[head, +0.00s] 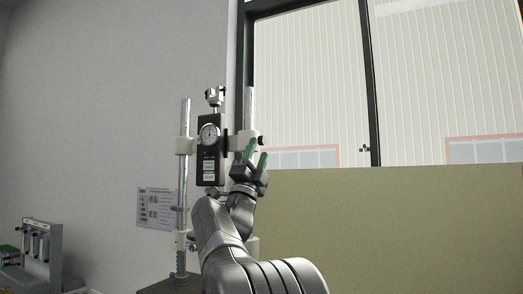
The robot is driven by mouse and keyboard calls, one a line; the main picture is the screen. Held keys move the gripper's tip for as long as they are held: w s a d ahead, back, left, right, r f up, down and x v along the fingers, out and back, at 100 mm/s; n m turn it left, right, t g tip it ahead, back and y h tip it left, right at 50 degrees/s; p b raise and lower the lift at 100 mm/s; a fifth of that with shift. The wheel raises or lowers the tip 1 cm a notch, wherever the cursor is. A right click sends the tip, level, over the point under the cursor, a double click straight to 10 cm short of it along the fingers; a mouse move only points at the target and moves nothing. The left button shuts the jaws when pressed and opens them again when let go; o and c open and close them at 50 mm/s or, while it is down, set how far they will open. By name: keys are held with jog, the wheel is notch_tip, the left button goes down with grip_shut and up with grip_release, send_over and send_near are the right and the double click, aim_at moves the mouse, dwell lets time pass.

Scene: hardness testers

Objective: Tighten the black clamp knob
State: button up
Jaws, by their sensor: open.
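My gripper (257,149) has green-tipped fingers pointing up, standing apart with nothing visible between them. It is in the middle of the head view, just in front of the right side of the tester stand. A small dark knob (261,139), apparently the black clamp knob, shows at the right end of the stand's pale crosspiece, close above the fingertips. I cannot tell whether the fingers touch it. The tester (210,150), a black body with a round dial, is mounted between two upright posts. My arm hides the lower right part of the stand.
The metal post (185,115) rises on the left of the tester. A printed sheet (159,208) is behind it on the wall. A grey apparatus (41,250) stands at lower left. An olive panel (400,230) and a window fill the right; the space before them looks clear.

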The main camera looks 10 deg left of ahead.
jog(key=g+y, duration=0.1)
jog(key=y, duration=0.1)
send_near(260, 143)
jog(key=v, duration=0.2)
jog(key=p+x, duration=0.5)
jog(key=x, duration=0.8)
jog(key=shift+w+p, duration=0.2)
jog(key=shift+p, duration=0.1)
jog(key=c, duration=1)
jog(key=shift+o, duration=0.2)
jog(key=shift+g, duration=0.3)
